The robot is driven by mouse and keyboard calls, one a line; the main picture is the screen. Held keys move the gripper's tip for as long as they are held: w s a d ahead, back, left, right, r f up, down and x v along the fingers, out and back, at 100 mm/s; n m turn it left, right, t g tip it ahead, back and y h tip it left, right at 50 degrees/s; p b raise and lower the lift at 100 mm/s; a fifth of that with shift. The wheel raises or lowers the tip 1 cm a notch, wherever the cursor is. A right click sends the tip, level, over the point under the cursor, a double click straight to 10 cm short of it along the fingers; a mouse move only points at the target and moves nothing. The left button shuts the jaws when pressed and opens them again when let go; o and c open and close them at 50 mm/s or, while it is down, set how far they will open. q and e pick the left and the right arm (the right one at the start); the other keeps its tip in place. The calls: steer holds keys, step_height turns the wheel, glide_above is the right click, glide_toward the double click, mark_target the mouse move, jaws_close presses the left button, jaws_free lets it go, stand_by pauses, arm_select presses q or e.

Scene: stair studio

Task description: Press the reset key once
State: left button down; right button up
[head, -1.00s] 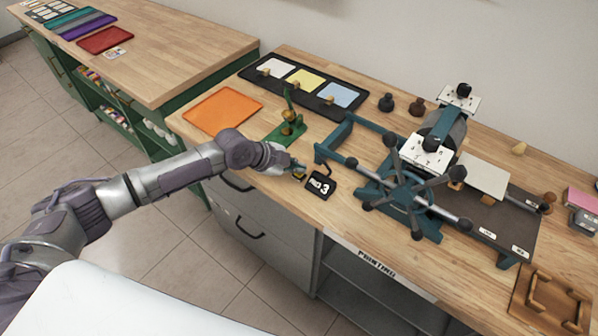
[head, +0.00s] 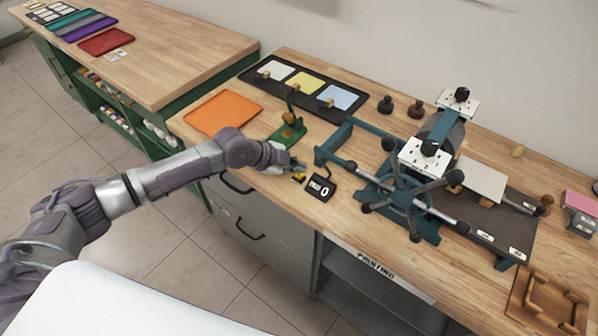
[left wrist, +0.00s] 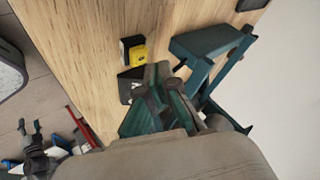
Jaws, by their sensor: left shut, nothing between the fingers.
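The small black counter (head: 321,188) sits near the front edge of the wooden bench and its display reads 0. The yellow key (head: 299,178) is on a dark base just left of the counter. It also shows in the left wrist view (left wrist: 138,54), beside the fingertips. My left gripper (head: 298,168) is shut and empty, low over the bench right by the key; I cannot tell whether it touches it. In the left wrist view the fingers (left wrist: 158,72) partly cover the counter (left wrist: 126,91). My right gripper is not in view.
A green press-like stand (head: 288,133) is behind my left gripper. The teal frame (head: 333,142) of the printing press rises close to the right of it. An orange sheet (head: 222,112) lies at the left. The bench's front edge is close.

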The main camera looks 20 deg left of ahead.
mark_target(297, 176)
arm_select(q)
step_height(297, 176, up, 5)
steer(key=p, duration=0.4)
stand_by(0.3)
stand_by(0.6)
